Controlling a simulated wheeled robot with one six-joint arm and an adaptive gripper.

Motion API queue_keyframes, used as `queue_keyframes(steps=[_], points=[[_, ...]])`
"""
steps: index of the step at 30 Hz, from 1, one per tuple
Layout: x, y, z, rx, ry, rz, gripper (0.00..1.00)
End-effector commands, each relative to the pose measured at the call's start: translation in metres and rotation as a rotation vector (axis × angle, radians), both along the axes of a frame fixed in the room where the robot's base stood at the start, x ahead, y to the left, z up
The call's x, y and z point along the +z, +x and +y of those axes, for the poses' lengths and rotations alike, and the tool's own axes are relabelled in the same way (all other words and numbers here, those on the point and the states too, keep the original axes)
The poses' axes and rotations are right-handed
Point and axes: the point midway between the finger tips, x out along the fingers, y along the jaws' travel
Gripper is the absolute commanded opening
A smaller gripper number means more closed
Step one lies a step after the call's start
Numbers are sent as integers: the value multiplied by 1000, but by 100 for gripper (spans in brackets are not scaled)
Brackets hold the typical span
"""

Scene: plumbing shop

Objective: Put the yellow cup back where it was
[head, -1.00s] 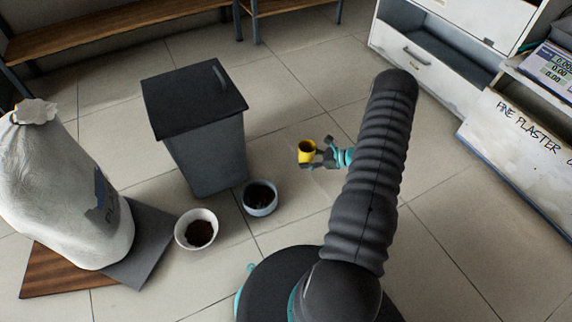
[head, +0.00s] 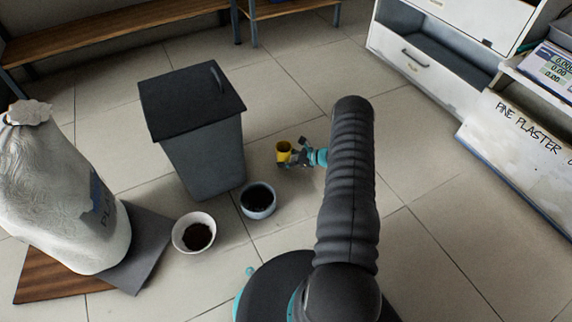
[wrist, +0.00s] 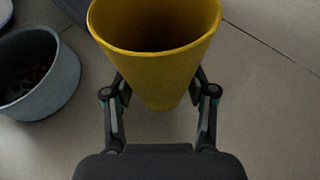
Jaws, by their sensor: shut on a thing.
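The yellow cup (head: 284,149) is upright in my gripper (head: 291,155), above the tiled floor to the right of the grey bin. In the wrist view the cup (wrist: 158,65) stands between the two fingers of my gripper (wrist: 160,95), which are shut on its sides. The cup's open rim faces up, and the part of its inside that shows looks empty. The cup's underside is hidden.
A blue-grey bowl (head: 258,211) with dark contents and a white bowl (head: 212,223) with brown contents stand on the floor. Behind them is the grey lidded bin (head: 205,155). A white plaster sack (head: 62,200) is at left. Floor on the right is clear.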

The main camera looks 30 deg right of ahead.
Motion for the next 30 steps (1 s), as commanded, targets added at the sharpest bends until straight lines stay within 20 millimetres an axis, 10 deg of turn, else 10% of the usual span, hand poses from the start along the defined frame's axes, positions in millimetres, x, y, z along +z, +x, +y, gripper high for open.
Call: queue_keyframes(steps=[20, 21, 24, 30], points=[[-38, -1, 0, 0, 0, 0, 20], [-38, -1, 0, 0, 0, 0, 58], [-37, -1, 0, 0, 0, 0, 81], [-37, -1, 0, 1, 0, 0, 81]])
